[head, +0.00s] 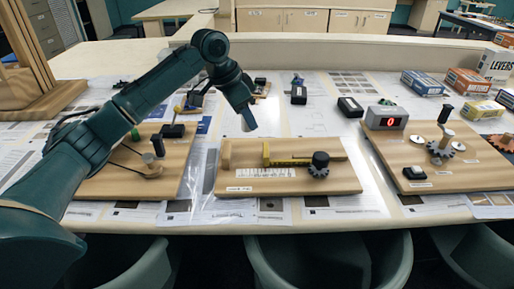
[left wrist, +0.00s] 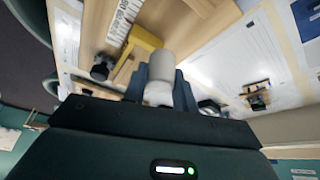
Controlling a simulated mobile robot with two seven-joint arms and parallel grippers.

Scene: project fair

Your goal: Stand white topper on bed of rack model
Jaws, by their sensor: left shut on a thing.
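My left gripper (head: 246,118) hangs over the table, above and behind the rack model. It is shut on the white topper (head: 249,124), of which only a small pale part shows in the head view. In the left wrist view the topper (left wrist: 161,66) is a white cylinder between the fingers of the gripper (left wrist: 160,88). The topper is apart from the board. My right gripper is not in view.
A wooden block (head: 226,153) stands at the board's left end. Another model board (head: 172,184) is at left, and one with a red-digit display (head: 387,118) at right. Black boxes (head: 350,107) lie behind. Several small cartons (head: 466,82) stand at far right. Chairs line the front edge.

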